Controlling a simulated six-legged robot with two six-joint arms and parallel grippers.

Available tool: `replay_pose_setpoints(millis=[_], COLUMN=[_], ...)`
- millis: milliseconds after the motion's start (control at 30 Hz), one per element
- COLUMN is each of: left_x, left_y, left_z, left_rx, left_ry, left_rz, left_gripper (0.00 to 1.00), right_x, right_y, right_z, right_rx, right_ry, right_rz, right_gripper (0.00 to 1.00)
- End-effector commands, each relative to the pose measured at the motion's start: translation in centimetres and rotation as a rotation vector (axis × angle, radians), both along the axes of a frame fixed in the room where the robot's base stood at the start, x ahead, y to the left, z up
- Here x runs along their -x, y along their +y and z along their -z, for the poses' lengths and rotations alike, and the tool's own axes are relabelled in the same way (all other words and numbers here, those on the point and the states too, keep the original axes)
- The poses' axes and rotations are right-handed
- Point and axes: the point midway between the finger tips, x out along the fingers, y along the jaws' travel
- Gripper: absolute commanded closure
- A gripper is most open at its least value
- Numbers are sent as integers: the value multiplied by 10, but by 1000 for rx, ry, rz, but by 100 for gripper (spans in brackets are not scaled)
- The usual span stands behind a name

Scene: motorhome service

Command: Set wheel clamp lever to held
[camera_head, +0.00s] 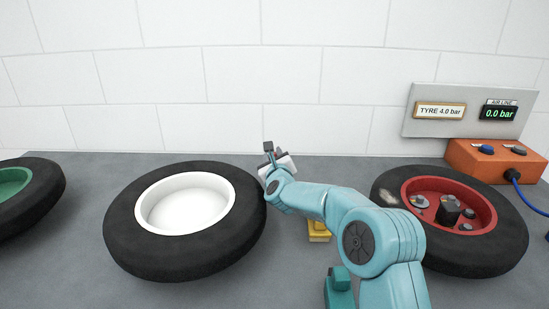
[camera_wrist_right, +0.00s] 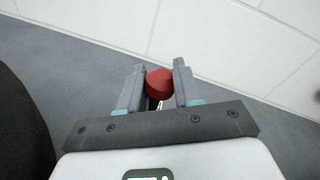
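In the wrist view a red knob (camera_wrist_right: 159,83) on a thin metal stem sits between the fingers of my right gripper (camera_wrist_right: 160,88). Both fingers appear to touch its sides. It looks like the end of the clamp lever; its base is hidden, so its setting cannot be read. In the head view my right gripper (camera_head: 272,152) is at the back of the table, just beyond the right rear edge of the tyre with the white rim (camera_head: 185,215). My arm and gripper hide most of the lever there. My left gripper is not in view.
A yellow block (camera_head: 319,231) is partly hidden behind my right arm. A tyre with a red hub (camera_head: 450,220) lies at right, and one with a green rim (camera_head: 12,183) at far left. An orange box (camera_head: 490,160) with a blue hose stands below a grey gauge panel (camera_head: 470,110).

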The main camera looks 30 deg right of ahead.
Motion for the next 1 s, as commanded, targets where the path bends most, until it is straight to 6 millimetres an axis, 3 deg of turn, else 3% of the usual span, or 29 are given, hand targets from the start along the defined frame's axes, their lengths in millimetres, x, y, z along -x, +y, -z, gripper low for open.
replay_pose_setpoints(millis=[33,67,100,333,467,567,1000], left_x=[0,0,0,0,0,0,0], left_y=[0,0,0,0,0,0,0], left_z=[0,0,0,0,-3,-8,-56], left_rx=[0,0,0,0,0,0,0], left_ry=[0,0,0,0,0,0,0], left_rz=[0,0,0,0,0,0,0], left_gripper=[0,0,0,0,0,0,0], right_x=[-1,0,0,0,0,0,0], right_y=[2,1,1,1,0,0,1], right_z=[-1,-1,-1,-1,-11,-29,-152], right_rx=[-1,-2,-2,-1,-1,-1,-1], right_ry=[-3,-2,-2,-2,-4,-5,-5], right_rz=[-3,-3,-3,-2,0,-1,-3], right_gripper=[54,44,43,43,43,43,43])
